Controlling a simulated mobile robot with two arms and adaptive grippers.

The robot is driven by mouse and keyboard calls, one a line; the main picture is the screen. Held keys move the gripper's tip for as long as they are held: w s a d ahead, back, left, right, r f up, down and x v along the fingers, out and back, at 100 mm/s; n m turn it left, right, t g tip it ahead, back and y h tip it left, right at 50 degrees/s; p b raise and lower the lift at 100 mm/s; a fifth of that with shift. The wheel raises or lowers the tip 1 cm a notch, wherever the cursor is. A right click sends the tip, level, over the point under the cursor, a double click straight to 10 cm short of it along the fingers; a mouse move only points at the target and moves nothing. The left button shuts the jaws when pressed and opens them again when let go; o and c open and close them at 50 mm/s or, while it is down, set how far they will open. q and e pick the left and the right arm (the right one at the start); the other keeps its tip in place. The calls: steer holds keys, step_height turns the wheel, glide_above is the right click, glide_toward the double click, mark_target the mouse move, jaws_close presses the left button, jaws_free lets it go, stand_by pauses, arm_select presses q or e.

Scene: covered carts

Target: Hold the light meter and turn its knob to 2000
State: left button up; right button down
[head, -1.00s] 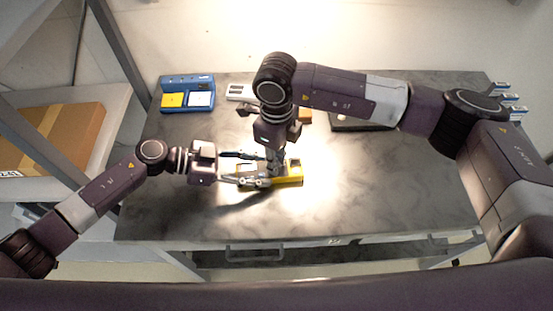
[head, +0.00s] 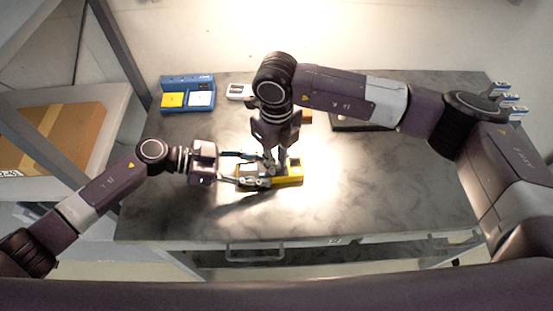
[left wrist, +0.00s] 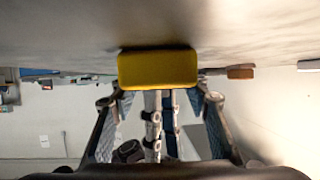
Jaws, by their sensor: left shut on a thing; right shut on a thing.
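The yellow light meter (head: 291,175) lies on the dark table, in the bright patch of light. My left gripper (head: 262,172) comes in from the left and is shut on the meter's sides. In the left wrist view, the meter's yellow end (left wrist: 157,70) shows between the left fingers. My right gripper (head: 275,163) points down from above, its fingertips shut on the knob at the meter's top. The knob itself and its dial marks are hidden by the fingers, so its setting cannot be read.
A blue case (head: 187,91) with yellow and white blocks stands at the back left. A white device (head: 239,91), an orange block (head: 306,117) and a dark flat box (head: 352,124) lie farther back. The table front and right are clear.

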mark_target(277, 164)
arm_select(q)
steer(key=shift+s, duration=0.1)
arm_select(e)
steer(key=c, duration=2)
jaws_free()
steer(key=shift+c, duration=0.2)
steer(key=shift+r, duration=0.1)
step_height(277, 164, up, 12)
arm_select(q)
steer(key=o, duration=1.4)
